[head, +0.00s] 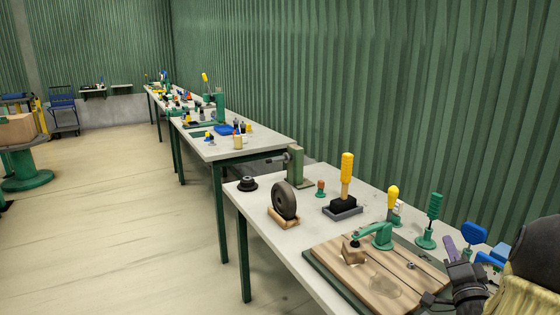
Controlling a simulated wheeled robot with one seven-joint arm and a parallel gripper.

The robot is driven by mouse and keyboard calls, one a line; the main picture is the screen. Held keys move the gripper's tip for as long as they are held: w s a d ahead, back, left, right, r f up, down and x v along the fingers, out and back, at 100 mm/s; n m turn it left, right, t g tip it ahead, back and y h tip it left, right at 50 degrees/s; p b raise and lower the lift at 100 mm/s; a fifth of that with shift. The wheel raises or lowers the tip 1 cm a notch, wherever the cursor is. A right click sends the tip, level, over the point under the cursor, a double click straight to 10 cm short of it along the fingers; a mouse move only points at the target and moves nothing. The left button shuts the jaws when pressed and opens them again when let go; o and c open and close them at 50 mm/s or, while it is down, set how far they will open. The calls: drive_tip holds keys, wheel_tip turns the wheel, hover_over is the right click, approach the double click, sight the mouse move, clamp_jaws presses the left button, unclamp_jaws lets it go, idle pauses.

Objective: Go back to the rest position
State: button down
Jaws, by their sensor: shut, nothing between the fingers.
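My gripper (463,278) shows as a dark shape at the lower right, at the right side of the wooden board on the near workbench. It is shut and holds nothing. My dark and beige arm fills the corner behind it and hides part of the bench. I cannot tell whether the gripper touches the board or hangs above it.
The near workbench (262,210) bears a wooden board (345,275) with a green clamp (382,236), a dark wheel (284,201), and several upright coloured handles. More benches (215,152) line the green wall (390,90). The floor (110,220) at left is clear.

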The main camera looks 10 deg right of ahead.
drive_tip(key=w+a+f+n+g+y, duration=0.1)
drive_tip(key=w+a+f+n+g, duration=0.1)
drive_tip(key=a, duration=0.3)
drive_tip(key=w+a+f+n+g+y, duration=0.1)
drive_tip(key=w+a+f+n+g, duration=0.1)
drive_tip(key=a+f+g, duration=0.1)
drive_tip(key=w+a+f+n+g+y, duration=0.1)
drive_tip(key=w+a+f+n+g, duration=0.1)
drive_tip(key=a, duration=0.5)
drive_tip(key=shift+w+a+f+n+g, duration=0.15)
drive_tip(key=shift+f+n+g, duration=0.1)
drive_tip(key=shift+f, duration=0.4)
drive_tip(key=shift+a+f+n+g, duration=0.15)
drive_tip(key=shift+f+n+g, duration=0.1)
drive_tip(key=shift+f, duration=0.4)
drive_tip(key=s+a+f+n+g+y, duration=0.25)
drive_tip(key=s+a+n+g, duration=0.2)
drive_tip(key=s+a, duration=0.45)
drive_tip(key=s+a+f+n+g+y, duration=0.1)
drive_tip(key=s+a+f+n+g, duration=0.35)
drive_tip(key=a, duration=0.65)
drive_tip(key=w+p+v, duration=0.2)
drive_tip(key=p+v, duration=0.8)
drive_tip(key=v, duration=0.1)
drive_tip(key=w+r+p+v, duration=0.1)
drive_tip(key=w+p+v, duration=0.1)
drive_tip(key=p+v, duration=0.8)
drive_tip(key=shift+d+r+m+g+p, duration=0.3)
drive_tip(key=shift+r+p, duration=0.2)
drive_tip(key=shift+p, duration=0.25)
